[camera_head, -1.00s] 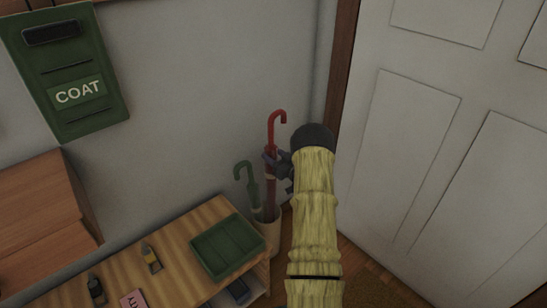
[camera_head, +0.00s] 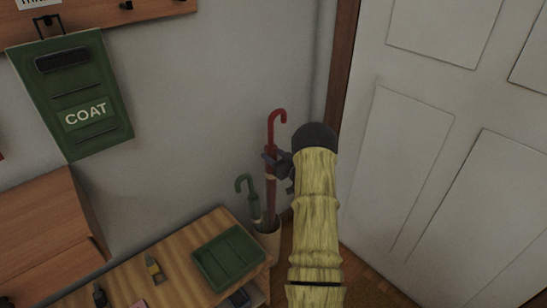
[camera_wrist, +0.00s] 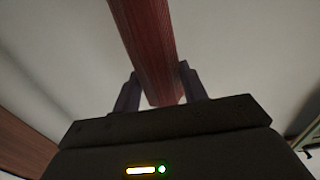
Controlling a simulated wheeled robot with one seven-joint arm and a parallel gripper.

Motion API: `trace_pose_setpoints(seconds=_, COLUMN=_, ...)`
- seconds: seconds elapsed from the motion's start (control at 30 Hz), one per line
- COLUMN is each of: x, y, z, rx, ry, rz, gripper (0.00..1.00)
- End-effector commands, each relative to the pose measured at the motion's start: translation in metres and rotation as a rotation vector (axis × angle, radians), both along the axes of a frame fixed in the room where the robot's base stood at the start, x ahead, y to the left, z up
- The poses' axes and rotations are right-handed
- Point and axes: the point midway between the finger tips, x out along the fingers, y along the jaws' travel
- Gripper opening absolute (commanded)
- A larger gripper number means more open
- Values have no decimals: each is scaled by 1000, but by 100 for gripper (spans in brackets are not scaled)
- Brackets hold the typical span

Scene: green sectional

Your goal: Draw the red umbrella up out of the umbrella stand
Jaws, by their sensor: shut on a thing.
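The red umbrella (camera_head: 271,150) stands nearly upright in the corner by the door, its hooked handle on top. My gripper (camera_head: 271,160) is shut on its upper part, below the hook. In the wrist view, the red umbrella (camera_wrist: 150,45) runs between the two fingers (camera_wrist: 160,88). Its lower part goes down to the cream umbrella stand (camera_head: 269,241), and its tip is hidden. A green umbrella (camera_head: 252,195) leans in the same stand, to the left of the red one and lower.
A wooden bench (camera_head: 185,250) with a green tray (camera_head: 228,257) and small items stands left of the stand. A green COAT holder (camera_head: 75,100) hangs on the wall. A white door (camera_head: 430,130) is on the right. The wall above the umbrellas is bare.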

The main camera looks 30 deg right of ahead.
Motion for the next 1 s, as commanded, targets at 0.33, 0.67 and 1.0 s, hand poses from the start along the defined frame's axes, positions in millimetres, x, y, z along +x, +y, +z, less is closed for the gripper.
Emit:
trace_pose_setpoints(seconds=0.33, x=0, y=0, z=26, rx=-1, ry=-2, rz=0, gripper=23)
trace_pose_setpoints(seconds=0.67, x=0, y=0, z=47, rx=-1, ry=-2, rz=0, gripper=23)
trace_pose_setpoints(seconds=1.0, x=0, y=0, z=69, rx=-2, ry=-3, rz=0, gripper=23)
